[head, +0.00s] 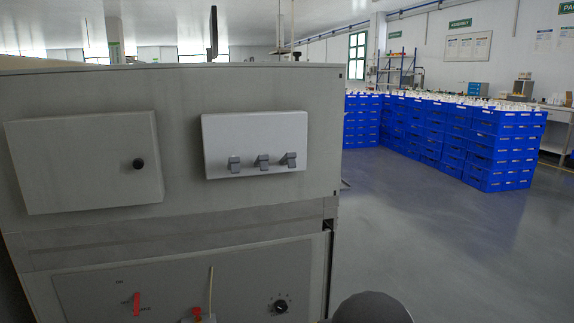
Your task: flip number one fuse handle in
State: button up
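A light fuse box (255,132) is fixed to the front of the grey cabinet in the head view. Three grey fuse handles stand in a row along its lower part: a left handle (234,164), a middle handle (262,162) and a right handle (289,160). The right handle looks tilted differently from the other two. No numbers can be read on them, so I cannot tell which is number one. My gripper is not in view. A dark rounded part at the bottom edge seems to be my arm.
The grey cabinet (80,235) fills the left, with a closed door (80,165) bearing a black knob. Below are a red lever (137,304), a second red part (196,315) and a dial (280,306). Stacked blue crates (490,150) stand right; the floor (440,240) before them is clear.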

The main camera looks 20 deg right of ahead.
aim_at(289, 159)
jog(key=z, duration=1.2)
jog(key=k, duration=1)
jog(key=u, duration=1.1)
jog(key=i, duration=0.5)
jog(key=u, duration=0.05)
